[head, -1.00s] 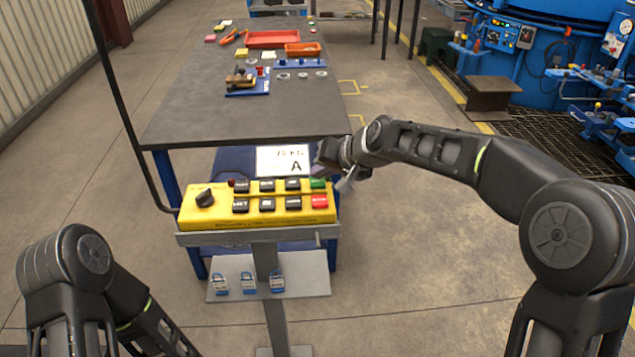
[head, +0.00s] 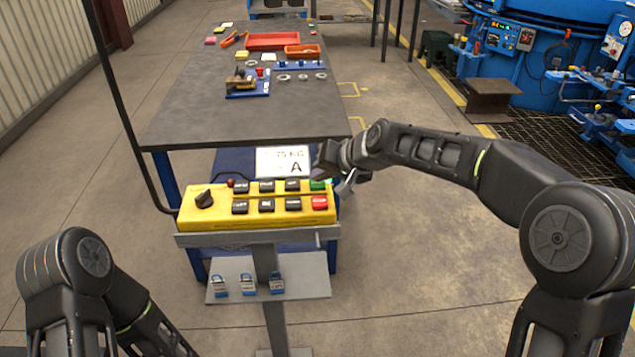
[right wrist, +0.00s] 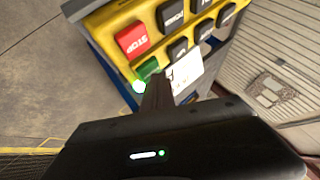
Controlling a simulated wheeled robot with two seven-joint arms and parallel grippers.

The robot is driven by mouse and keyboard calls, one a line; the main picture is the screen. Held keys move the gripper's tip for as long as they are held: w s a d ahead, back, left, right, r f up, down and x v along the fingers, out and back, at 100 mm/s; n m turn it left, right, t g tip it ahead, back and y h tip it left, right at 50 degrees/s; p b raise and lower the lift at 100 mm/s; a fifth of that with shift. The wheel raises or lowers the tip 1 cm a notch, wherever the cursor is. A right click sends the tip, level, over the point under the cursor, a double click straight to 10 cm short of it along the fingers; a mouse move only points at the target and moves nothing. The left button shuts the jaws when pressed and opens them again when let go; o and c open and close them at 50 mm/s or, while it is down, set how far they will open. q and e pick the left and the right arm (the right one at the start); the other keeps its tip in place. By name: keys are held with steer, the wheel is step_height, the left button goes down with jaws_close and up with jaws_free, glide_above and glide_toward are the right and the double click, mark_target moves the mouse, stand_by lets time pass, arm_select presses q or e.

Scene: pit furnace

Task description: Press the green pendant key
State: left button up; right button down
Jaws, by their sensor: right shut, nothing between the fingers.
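The yellow pendant (head: 258,222) sits on a grey stand, with two rows of keys on its face. The green key (head: 316,185) is at the right end of the upper row, above the red STOP key (head: 319,202). My right gripper (head: 326,160) is shut and empty, its tips right at the green key. In the right wrist view the shut fingers (right wrist: 157,88) cover part of the green key (right wrist: 149,67); whether it is pressed down I cannot tell. My left gripper is out of view.
A black knob (head: 204,199) and several black keys share the pendant. A sign reading 75 KG A (head: 283,161) stands behind it. The grey workbench (head: 200,118) is beyond; floor to the right is open.

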mark_target(320, 185)
stand_by(0.5)
steer(key=shift+r+p, duration=0.6)
steer(key=shift+r, duration=0.15)
steer(key=shift+r, duration=0.1)
steer(key=shift+r+p, duration=1.9)
steer(key=shift+r, duration=0.55)
